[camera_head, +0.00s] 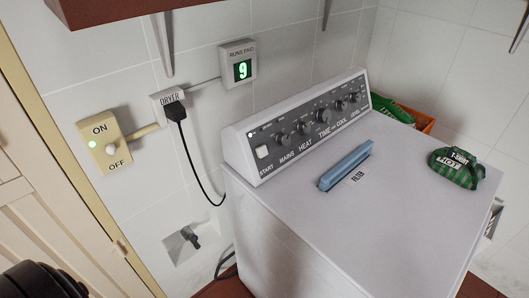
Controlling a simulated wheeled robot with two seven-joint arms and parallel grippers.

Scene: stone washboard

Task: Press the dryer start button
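The white dryer (350,215) stands against the tiled wall, its control panel (300,122) tilted up along the back. The start button (262,152) is a small white square at the panel's left end, above the word START. A tiny light shows above it. Labels MAINS, HEAT, TIME, COOL and LEVEL run to the right under several black knobs. Nothing covers the button. Neither of my grippers is in view. A dark rounded part, which looks like mine, shows at the bottom left corner, well apart from the dryer.
A blue filter handle (346,166) and a green striped folded T-shirt (457,168) are on the dryer top. An orange container (418,119) stands behind. On the wall are an ON/OFF switch (104,141), a plugged-in cord (178,115) and a display reading 9 (243,69).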

